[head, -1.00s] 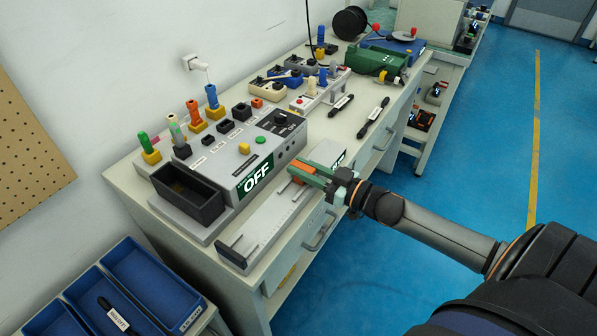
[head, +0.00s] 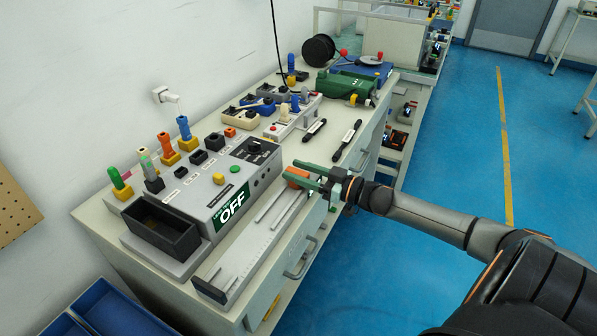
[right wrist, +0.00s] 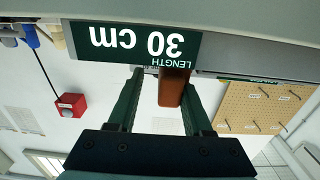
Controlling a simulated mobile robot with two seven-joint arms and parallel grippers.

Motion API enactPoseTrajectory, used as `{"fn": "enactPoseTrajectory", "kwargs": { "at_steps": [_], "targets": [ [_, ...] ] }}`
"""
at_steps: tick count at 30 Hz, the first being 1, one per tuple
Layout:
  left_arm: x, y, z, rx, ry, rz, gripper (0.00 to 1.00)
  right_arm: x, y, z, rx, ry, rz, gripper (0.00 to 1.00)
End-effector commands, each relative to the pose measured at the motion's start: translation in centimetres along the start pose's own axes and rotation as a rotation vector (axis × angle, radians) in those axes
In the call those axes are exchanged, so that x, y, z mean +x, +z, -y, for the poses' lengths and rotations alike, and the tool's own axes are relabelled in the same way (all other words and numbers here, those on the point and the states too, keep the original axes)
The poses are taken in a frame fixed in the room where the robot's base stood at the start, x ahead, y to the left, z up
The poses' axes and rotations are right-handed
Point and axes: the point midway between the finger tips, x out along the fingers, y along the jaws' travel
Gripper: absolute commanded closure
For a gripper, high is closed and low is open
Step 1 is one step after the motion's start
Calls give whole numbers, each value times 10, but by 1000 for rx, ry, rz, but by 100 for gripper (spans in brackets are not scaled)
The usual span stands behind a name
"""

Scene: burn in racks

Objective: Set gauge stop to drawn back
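The grey length gauge (head: 236,266) lies along the front edge of the bench, with a dark block at its near left end. An orange block (head: 297,173), which appears to be the gauge stop's grip, is at its far right end. My right gripper (head: 298,175) reaches in from the right with its green fingers on either side of the orange block. In the right wrist view the orange block (right wrist: 171,88) is between the fingers, close to the right one, with a gap on the left. A "LENGTH 30 cm" display (right wrist: 135,42) shows there upside down. My left gripper is out of view.
A grey control box (head: 215,185) marked OFF stands behind the gauge, with a black bin (head: 160,230) at its left. Two black pens lie on the bench farther right. Drawer handles (head: 300,262) stick out below the front edge.

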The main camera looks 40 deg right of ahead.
Motion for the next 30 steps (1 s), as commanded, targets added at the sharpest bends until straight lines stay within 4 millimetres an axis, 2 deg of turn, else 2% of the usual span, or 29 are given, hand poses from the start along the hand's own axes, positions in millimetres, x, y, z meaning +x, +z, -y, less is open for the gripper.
{"fn": "enactPoseTrajectory", "kwargs": {
  "at_steps": [9, 14, 30],
  "targets": [
    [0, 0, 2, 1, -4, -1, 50, -1, 1, 1, 1, -1, 1, 43],
    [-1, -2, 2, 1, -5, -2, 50, -9, 1, 1, 3, 0, 3, 43],
    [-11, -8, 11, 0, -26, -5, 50, -85, 0, 1, 3, 1, 5, 43]
  ]
}}
